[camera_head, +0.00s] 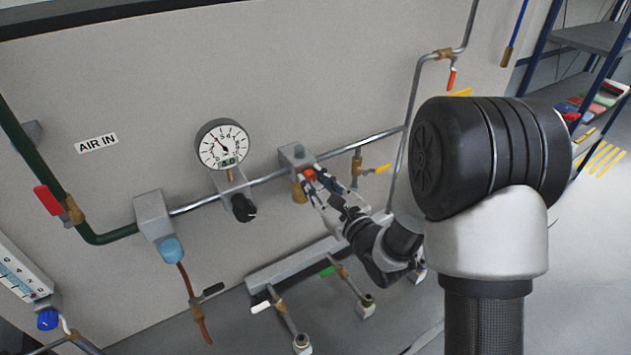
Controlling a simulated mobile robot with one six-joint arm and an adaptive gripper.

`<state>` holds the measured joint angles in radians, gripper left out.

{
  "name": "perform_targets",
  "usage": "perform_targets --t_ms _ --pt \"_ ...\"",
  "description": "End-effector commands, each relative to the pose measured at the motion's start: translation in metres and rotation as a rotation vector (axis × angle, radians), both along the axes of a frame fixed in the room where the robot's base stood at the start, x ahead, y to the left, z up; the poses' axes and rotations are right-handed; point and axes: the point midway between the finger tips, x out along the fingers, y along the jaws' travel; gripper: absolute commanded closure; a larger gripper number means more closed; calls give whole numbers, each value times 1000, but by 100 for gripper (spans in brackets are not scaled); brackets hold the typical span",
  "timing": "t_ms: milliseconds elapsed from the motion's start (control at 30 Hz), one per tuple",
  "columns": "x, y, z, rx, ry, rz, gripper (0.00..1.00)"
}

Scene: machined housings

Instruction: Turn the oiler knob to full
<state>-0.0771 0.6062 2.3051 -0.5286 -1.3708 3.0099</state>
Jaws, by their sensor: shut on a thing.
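The oiler (296,155) is a grey block on the steel air pipe, with a brass-coloured bowl (299,193) below it. A small orange-red knob (309,173) shows at its front, partly hidden by my gripper. My gripper (313,179) reaches in from the lower right, with its fingers at the front of the oiler. It is shut on the orange-red knob. The knob's markings and exact turn angle are too small to tell.
A round gauge (222,145) and a black knob (243,208) sit left of the oiler. A yellow-handled brass valve (357,168) is close on the right. A manifold rail (300,264) with several small valves lies below. A red-handled valve (48,199) is at far left.

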Motion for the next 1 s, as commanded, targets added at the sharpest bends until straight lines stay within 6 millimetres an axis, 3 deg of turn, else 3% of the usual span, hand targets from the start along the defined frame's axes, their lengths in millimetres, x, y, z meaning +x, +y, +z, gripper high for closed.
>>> perform_targets --t_ms 267,300,600,1000 --pt "0 0 0 2 1 0 100" --pt "0 0 0 2 1 0 75" --pt "0 0 0 1 1 0 56" --pt "-7 -5 0 0 1 -1 56"
